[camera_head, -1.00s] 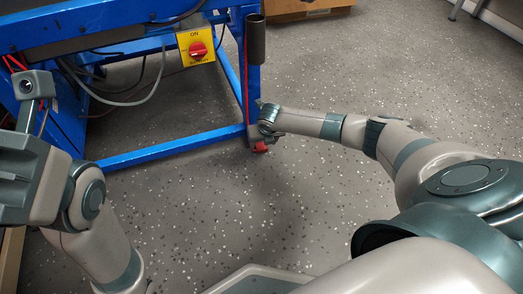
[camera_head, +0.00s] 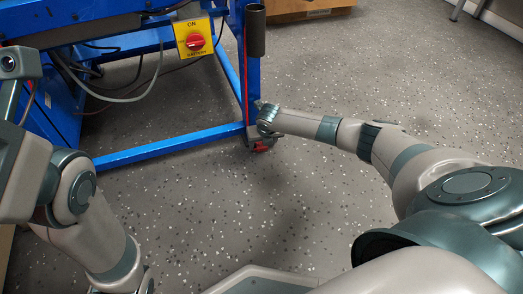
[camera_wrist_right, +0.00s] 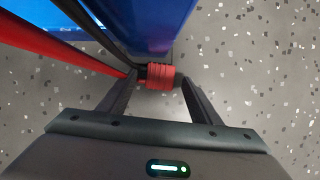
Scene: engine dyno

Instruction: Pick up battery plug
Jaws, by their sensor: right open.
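The blue dyno frame (camera_head: 180,146) has a leg right beside the plug. A yellow switch box (camera_head: 194,38) with a red knob hangs above. Dark and red cables (camera_wrist_right: 68,46) run close to my right gripper. The speckled floor (camera_head: 210,220) in front is clear.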

